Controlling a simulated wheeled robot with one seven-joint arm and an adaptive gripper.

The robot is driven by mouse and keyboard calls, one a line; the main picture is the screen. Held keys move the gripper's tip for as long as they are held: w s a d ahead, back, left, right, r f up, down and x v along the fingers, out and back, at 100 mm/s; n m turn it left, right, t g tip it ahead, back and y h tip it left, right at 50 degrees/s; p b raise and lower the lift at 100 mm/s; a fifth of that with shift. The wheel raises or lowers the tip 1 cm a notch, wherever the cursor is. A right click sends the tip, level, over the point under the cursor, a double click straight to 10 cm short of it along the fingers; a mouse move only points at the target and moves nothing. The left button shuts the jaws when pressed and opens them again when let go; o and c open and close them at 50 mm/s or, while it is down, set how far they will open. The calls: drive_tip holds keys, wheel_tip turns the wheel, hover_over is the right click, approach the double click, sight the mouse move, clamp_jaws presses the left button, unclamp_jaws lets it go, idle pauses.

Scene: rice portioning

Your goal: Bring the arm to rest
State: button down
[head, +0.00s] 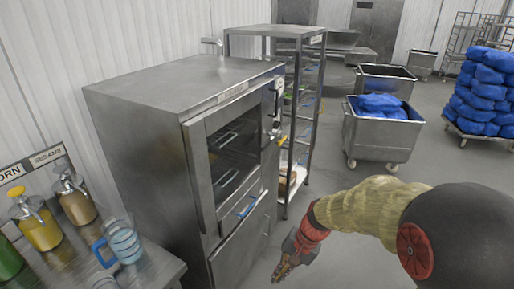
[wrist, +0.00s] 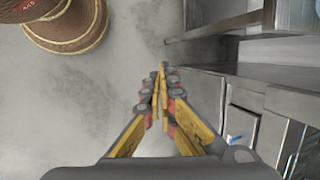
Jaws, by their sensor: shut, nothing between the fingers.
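My gripper (head: 281,270) hangs low in front of the steel cabinet in the head view, with my arm bent at the right. In the wrist view its yellow and dark fingers (wrist: 159,84) are together at the tips, with nothing seen between them. The gripper is beside the cabinet front and looks apart from it.
A steel cabinet (head: 150,100) with a glass door stands at the left, a shelf rack (head: 275,29) behind it. A table with pump bottles (head: 40,230) and a blue-handled jug (head: 123,243) is front left. Carts and stacked blue bags (head: 487,90) stand behind. The floor around the gripper is clear.

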drive_tip(key=s+d+r+n+t+h, duration=0.2)
drive_tip(key=s+d+r, duration=0.4)
drive_tip(key=s+r, duration=0.3)
drive_tip(key=s+d+r+n+t+h, duration=0.2)
drive_tip(key=s+d+r, duration=0.4)
drive_tip(key=r, duration=0.5)
drive_tip(key=s+n+t, duration=0.1)
drive_tip(key=s+t, duration=0.1)
drive_tip(key=shift+s+r+n, duration=0.3)
drive_tip(key=shift+s, duration=0.05)
